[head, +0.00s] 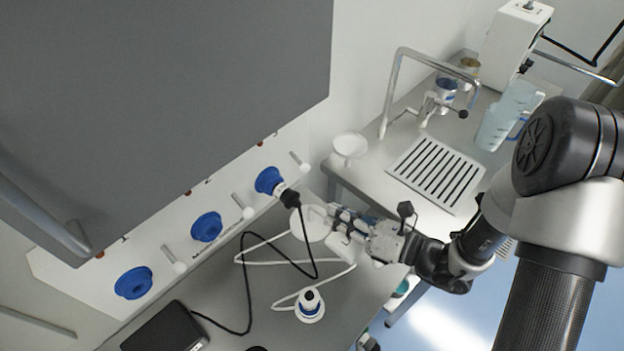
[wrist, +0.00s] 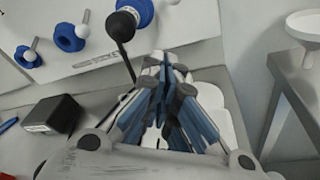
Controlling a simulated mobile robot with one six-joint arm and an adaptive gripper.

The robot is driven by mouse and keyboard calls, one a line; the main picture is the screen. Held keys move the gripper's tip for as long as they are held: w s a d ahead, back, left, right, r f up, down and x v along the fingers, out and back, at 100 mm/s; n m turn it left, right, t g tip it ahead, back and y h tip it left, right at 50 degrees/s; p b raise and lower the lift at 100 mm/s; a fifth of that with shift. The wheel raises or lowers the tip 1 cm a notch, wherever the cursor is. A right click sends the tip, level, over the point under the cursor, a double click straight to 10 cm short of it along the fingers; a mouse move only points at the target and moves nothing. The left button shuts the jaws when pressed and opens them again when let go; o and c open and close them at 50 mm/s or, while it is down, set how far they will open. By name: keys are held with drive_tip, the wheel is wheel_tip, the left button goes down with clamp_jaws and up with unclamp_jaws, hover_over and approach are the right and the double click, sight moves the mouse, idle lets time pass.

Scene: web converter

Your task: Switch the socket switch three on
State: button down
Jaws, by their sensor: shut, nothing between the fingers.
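A white panel (head: 80,281) carries three blue sockets (head: 133,283), (head: 207,227), (head: 268,180) in a row. Beside each is a pale lever switch with a ball end (head: 178,264), (head: 246,211), (head: 303,165); all three levers lean alike. Their numbers are not readable. A black plug (head: 289,197) sits in the rightmost socket. My gripper (head: 335,213) is shut and empty, in front of the panel's right end, apart from the levers. In the wrist view my gripper (wrist: 166,72) points towards the panel below the plug; the rightmost lever is not visible there.
A black cable runs from the plug over the grey counter (head: 245,300), where a black box (head: 167,328) and a white-and-blue device (head: 310,304) lie. A large grey cover (head: 150,90) overhangs the panel. A side table with a slotted tray (head: 436,173) and white dish (head: 349,145) stands right.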

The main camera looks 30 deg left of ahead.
sight(299, 162)
idle(0.3)
drive_tip(key=a+f+b, duration=0.2)
drive_tip(key=a, duration=0.8)
drive_tip(key=shift+w+d+r, duration=0.3)
drive_tip(key=shift+w+r, duration=0.45)
drive_tip(key=shift+r, duration=0.2)
drive_tip(key=shift+w+d+r, duration=0.25)
drive_tip(key=shift+w+r, duration=0.45)
drive_tip(key=shift+r, duration=0.25)
drive_tip(key=shift+d+r+p, duration=0.1)
drive_tip(key=shift+r+p, duration=0.1)
drive_tip(key=shift+p, duration=0.15)
drive_tip(key=shift+d+r+h+p, duration=0.1)
drive_tip(key=shift+h+p, duration=0.2)
drive_tip(key=shift+p, duration=0.3)
